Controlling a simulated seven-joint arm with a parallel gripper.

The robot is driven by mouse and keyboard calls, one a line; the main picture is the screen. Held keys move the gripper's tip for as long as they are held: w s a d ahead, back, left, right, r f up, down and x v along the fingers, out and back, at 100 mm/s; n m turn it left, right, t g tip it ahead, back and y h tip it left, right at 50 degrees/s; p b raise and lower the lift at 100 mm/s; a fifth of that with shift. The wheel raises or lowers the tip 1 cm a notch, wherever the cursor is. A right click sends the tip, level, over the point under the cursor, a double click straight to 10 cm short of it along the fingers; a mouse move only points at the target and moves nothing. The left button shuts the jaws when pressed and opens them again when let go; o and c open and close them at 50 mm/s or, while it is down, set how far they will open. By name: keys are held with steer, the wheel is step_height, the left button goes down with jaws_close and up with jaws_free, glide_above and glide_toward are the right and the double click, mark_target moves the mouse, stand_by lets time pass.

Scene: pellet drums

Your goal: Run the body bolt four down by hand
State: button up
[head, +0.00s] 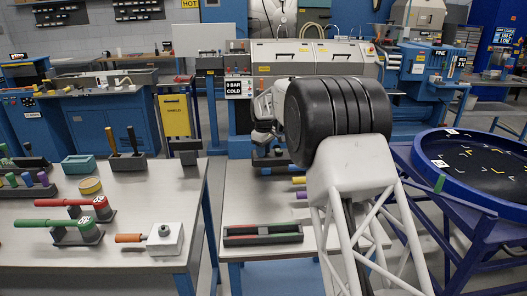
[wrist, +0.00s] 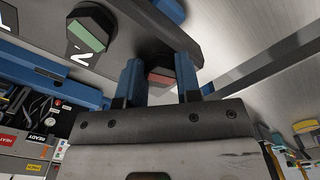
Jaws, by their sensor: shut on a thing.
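In the wrist view my gripper (wrist: 158,75) has its two blue fingers on either side of a dark bolt head with a red face (wrist: 160,78). The gripper is shut on this bolt head, which sits at the underside of a dark grey bar. No number is readable on it. A second dark six-sided bolt head (wrist: 88,30), with a green and whitish face, stands to the left, beside a mark like "2". In the head view my arm hides the fingers and the bolts.
The left bench (head: 110,255) holds red- and green-handled tools, a grey block with an orange handle (head: 165,240) and several small holders. A dark tray (head: 262,234) lies on the middle bench. A round blue-rimmed bin (head: 440,185) stands at right. Machines line the back.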

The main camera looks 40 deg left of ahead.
steer(key=shift+s+m, duration=0.1)
steer(key=shift+m, duration=1.9)
steer(key=shift+r, duration=0.1)
steer(key=o, duration=0.9)
steer(key=shift+r, duration=3.85)
